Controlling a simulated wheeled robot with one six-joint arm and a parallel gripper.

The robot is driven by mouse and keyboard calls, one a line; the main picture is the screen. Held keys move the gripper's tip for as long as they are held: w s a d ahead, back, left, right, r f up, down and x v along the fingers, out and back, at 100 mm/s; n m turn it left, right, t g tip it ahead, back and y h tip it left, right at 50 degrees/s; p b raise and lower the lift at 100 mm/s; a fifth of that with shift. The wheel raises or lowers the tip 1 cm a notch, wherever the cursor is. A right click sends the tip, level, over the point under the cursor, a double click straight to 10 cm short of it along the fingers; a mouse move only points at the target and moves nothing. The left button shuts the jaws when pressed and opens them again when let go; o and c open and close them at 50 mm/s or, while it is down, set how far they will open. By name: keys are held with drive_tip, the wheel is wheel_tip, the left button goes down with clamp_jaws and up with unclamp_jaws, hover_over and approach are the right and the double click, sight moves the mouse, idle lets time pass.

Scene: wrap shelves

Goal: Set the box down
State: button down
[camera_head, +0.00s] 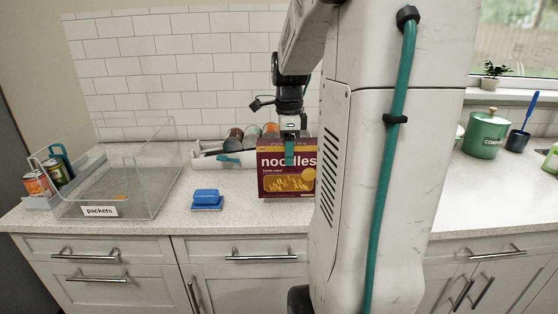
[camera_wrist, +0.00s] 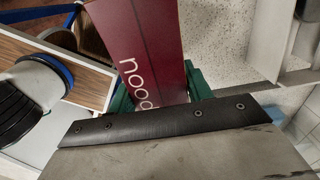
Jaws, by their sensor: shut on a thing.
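The box is a dark red noodles box (camera_head: 286,172) with a yellow picture on its front, upright over the counter in the head view. My gripper (camera_head: 290,148) comes down on it from above, with a green finger over its front face. In the wrist view the box (camera_wrist: 138,45) sits between my green fingers (camera_wrist: 160,92), which are shut on it. I cannot tell whether its bottom touches the counter. My arm column stands close to its right side and hides the counter behind.
A clear bin labelled "packets" (camera_head: 150,190) stands on the left counter, beside a small tray of cans (camera_head: 38,186). A blue sponge (camera_head: 207,197) lies between bin and box. A white caddy with jars (camera_head: 210,160) is behind. A green canister (camera_head: 484,135) stands far right.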

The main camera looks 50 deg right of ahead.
sight(276, 180)
drive_tip(key=shift+d+f, duration=0.15)
drive_tip(key=shift+f, duration=0.75)
drive_tip(key=shift+d+f, duration=0.1)
drive_tip(key=shift+f, duration=0.75)
drive_tip(key=shift+f, duration=0.15)
drive_tip(key=c, duration=0.6)
unclamp_jaws()
drive_tip(key=shift+w, duration=0.1)
